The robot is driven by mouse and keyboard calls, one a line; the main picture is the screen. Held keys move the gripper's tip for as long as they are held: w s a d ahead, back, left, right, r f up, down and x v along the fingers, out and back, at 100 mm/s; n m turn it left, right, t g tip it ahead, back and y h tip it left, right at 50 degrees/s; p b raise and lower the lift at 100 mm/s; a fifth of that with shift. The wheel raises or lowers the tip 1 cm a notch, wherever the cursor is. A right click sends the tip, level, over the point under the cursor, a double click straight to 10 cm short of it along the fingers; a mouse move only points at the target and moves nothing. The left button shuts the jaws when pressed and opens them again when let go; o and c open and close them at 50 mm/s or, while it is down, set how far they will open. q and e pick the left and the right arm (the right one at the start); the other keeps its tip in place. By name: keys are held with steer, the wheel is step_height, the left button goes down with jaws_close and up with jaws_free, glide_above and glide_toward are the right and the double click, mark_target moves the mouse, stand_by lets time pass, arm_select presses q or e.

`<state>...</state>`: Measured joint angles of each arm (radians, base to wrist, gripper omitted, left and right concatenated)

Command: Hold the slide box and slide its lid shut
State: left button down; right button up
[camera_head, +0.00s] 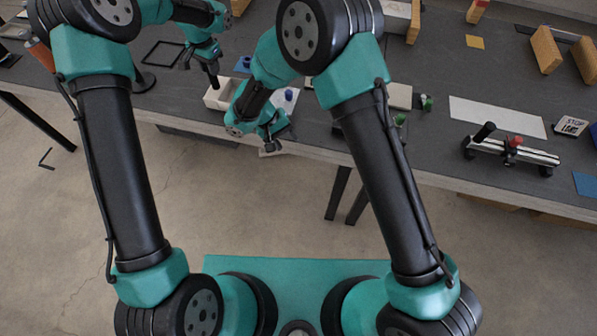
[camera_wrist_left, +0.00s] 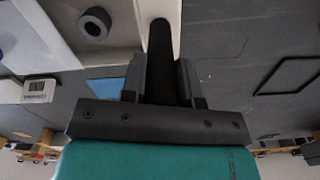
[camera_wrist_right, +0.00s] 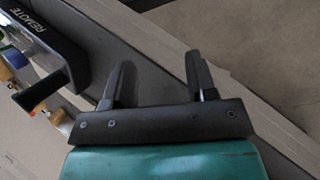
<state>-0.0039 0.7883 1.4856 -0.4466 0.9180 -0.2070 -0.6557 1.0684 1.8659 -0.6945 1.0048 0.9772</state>
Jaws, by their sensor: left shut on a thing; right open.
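The slide box (camera_head: 216,101) is pale and open-topped at its left part, near the table's front edge. Its light lid (camera_head: 283,107) with a blue knob (camera_head: 289,94) shows to the right, behind my right arm. That arm hides the middle of the box. The left wrist view shows the box's inside with a grey ring-like piece (camera_wrist_left: 95,22) in it. My left gripper (camera_head: 214,84) is at the box's left end, shut on a black upright handle (camera_wrist_left: 161,45) beside the box wall. My right gripper (camera_head: 282,140) is open and empty, at the table's front edge below the lid.
A dark tray marked REMOTE (camera_wrist_right: 40,42) lies near my right gripper in the right wrist view. A blue card (camera_head: 243,64) lies behind the box, and a black frame (camera_head: 163,53) to its left. A rail fixture (camera_head: 512,150) stands far right. Open floor lies in front.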

steer(key=s+d+f+n+h, duration=0.1)
steer(key=s+d+f+n, duration=0.3)
steer(key=s+f, duration=0.3)
steer(key=shift+s+d+n+g, duration=0.2)
steer(key=shift+s+n+g, duration=0.2)
steer(key=shift+s+n, duration=0.1)
steer(key=shift+w, duration=0.1)
steer(key=w+a+r+t+y, duration=0.1)
steer(key=w+a+r+y, duration=0.1)
steer(key=w+r, duration=0.9)
steer(key=w+a+r+y, duration=0.1)
steer(key=w+r+y, duration=0.3)
steer(key=w+r, duration=0.7)
step_height(320, 180, up, 2)
steer(key=shift+a+r+t+y, duration=0.15)
steer(key=shift+a+t+y, duration=0.25)
